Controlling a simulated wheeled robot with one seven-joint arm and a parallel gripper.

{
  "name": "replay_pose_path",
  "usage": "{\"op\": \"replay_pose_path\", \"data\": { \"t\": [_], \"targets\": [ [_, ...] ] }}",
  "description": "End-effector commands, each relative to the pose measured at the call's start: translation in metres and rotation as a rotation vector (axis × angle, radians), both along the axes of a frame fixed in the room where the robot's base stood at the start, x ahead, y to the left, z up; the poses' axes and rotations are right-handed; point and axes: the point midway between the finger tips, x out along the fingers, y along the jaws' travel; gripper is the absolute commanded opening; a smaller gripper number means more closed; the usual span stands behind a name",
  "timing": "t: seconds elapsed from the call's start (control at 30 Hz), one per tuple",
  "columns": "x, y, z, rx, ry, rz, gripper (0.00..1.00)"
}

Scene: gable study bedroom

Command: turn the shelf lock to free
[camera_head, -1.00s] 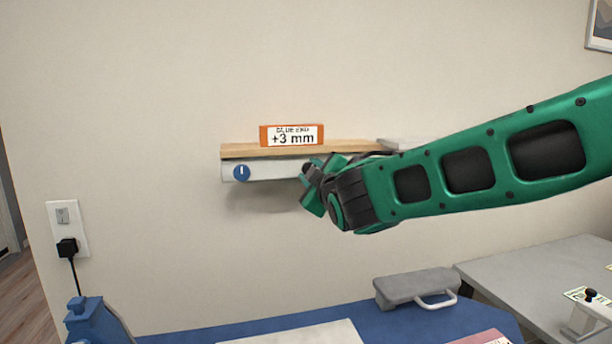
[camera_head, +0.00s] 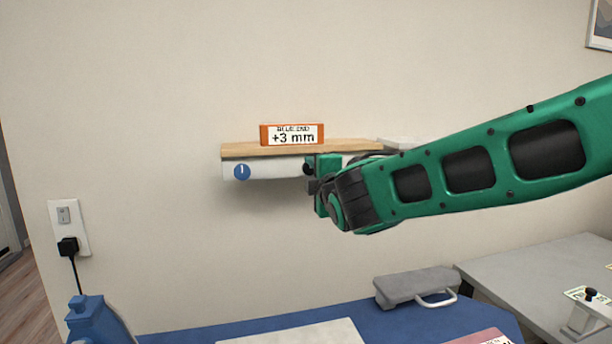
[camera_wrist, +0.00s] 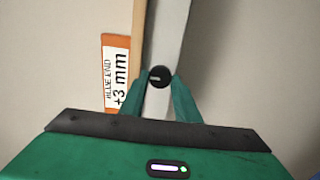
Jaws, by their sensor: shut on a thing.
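The shelf (camera_head: 290,150) is a wooden board on a pale front rail (camera_head: 275,170), fixed to the wall. A blue round dial (camera_head: 242,172) with a white mark sits at the rail's left end. A black round knob, the shelf lock (camera_wrist: 159,76), sits on the rail in the wrist view, with a short pale mark on its face. My gripper (camera_wrist: 160,88) is shut on this knob, one green fingertip at each side. In the head view my gripper (camera_head: 318,180) is at the rail's middle and hides most of the knob.
An orange-edged sign reading "+3 mm" (camera_head: 292,135) stands on the shelf, close to my gripper. Below are a blue surface (camera_head: 240,328), a grey box-like thing with a handle (camera_head: 415,287) and a grey table (camera_head: 540,275). A wall socket (camera_head: 66,222) is at the left.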

Motion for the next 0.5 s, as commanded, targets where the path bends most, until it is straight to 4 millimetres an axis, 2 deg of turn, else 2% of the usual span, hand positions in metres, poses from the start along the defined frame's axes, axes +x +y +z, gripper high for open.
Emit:
{"op": "replay_pose_path", "data": {
  "t": [0.03,0.43,0.47,0.5],
  "targets": [
    [-0.0012,0.0032,-0.0067,-0.008,0.011,0.006,0.07],
    [-0.0014,0.0041,-0.0068,-0.012,0.010,0.008,0.07],
    [-0.0014,0.0042,-0.0067,-0.012,0.010,0.008,0.34],
    [-0.0013,0.0043,-0.0068,-0.011,0.010,0.008,0.43]
  ]
}}
